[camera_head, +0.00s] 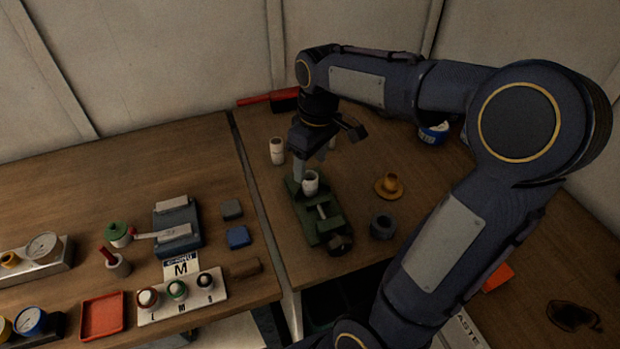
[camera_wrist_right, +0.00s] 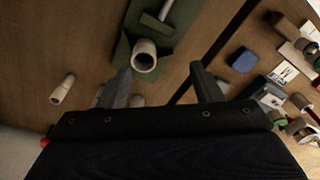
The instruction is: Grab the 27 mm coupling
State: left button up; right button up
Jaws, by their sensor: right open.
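A short, pale hollow cylinder, which looks like a coupling (camera_head: 311,183), stands at the far end of a green vise-like fixture (camera_head: 326,228). In the right wrist view the coupling (camera_wrist_right: 146,48) shows its open round end, beside the green fixture body (camera_wrist_right: 168,40). A second pale cylinder (camera_head: 277,146) stands on the bench to the left; the wrist view shows it too (camera_wrist_right: 62,90). No size marks are legible. My right gripper (camera_head: 314,160) is open and empty, pointing down above the fixture. In the wrist view the coupling lies beyond the fingertips, nearer the left finger. My left gripper is not in view.
A brass flanged part (camera_head: 389,186) and a dark ring (camera_head: 382,226) lie right of the fixture. A red-handled tool (camera_head: 266,98) lies behind. A gap separates the benches.

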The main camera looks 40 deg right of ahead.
aim_at(310, 176)
jog(key=shift+w+d+f+n+g+h, duration=0.15)
jog(key=shift+w+d+g, duration=0.05)
jog(key=shift+w+d, duration=0.3)
jog(key=shift+w+d+f+n+g+h, duration=0.2)
jog(key=shift+w+d, duration=0.15)
jog(key=shift+w, duration=0.25)
jog(key=f, duration=0.7)
jog(key=shift+w+f+p, duration=0.2)
jog(key=shift+f+p, duration=0.05)
jog(key=shift+p, duration=0.1)
jog(key=shift+c, duration=0.3)
jog(key=c, duration=1)
